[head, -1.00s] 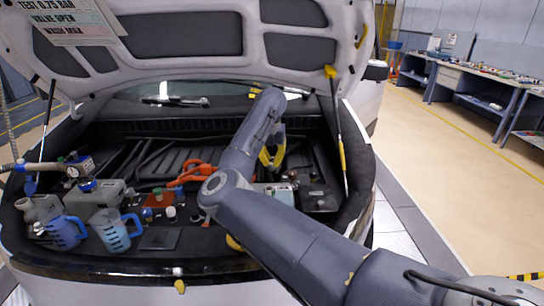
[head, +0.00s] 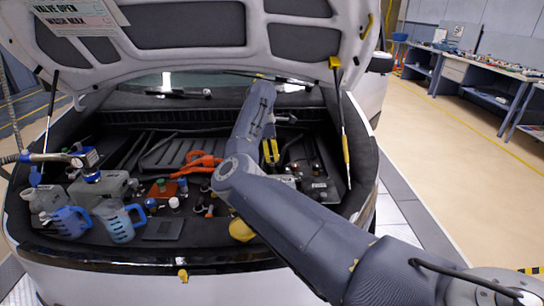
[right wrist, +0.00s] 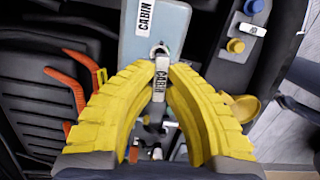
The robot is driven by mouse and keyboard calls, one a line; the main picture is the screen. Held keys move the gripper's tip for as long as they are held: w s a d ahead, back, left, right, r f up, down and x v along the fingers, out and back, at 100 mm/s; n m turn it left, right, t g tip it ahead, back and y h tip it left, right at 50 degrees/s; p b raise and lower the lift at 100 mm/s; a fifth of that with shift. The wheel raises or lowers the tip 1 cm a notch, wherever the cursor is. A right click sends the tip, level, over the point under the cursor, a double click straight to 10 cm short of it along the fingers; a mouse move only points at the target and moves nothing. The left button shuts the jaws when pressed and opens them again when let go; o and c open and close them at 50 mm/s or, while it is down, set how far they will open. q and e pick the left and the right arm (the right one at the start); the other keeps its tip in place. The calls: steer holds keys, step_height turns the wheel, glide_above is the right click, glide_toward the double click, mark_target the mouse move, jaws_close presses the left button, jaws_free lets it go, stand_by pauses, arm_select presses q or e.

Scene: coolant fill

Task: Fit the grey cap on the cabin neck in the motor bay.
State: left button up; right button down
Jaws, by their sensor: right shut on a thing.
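I cannot tell whether the cap touches or sits on the neck. In the head view the right gripper (head: 270,152) is low in the motor bay's right half, and my arm hides much around it. My left gripper is not in view.
Blue jugs (head: 118,221) stand at the bay's front left, near a gauge tool (head: 82,158). Orange cables (head: 196,165) run left of the right gripper. A yellow rounded part (head: 241,230) lies below my arm. A bonnet strut (head: 342,125) stands to the right.

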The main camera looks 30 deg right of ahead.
mark_target(271, 165)
steer(key=shift+m, duration=0.6)
steer(key=shift+f, duration=0.15)
steer(key=shift+f, duration=2.75)
steer(key=shift+f, duration=1.5)
steer(key=c, duration=1.4)
jaws_free()
steer(key=shift+r, duration=0.1)
steer(key=r, duration=0.4)
steer(key=a+r, duration=0.1)
steer(key=r, duration=0.2)
steer(key=w+r, duration=0.1)
steer(key=r, duration=0.3)
steer(key=shift+a+r, duration=0.35)
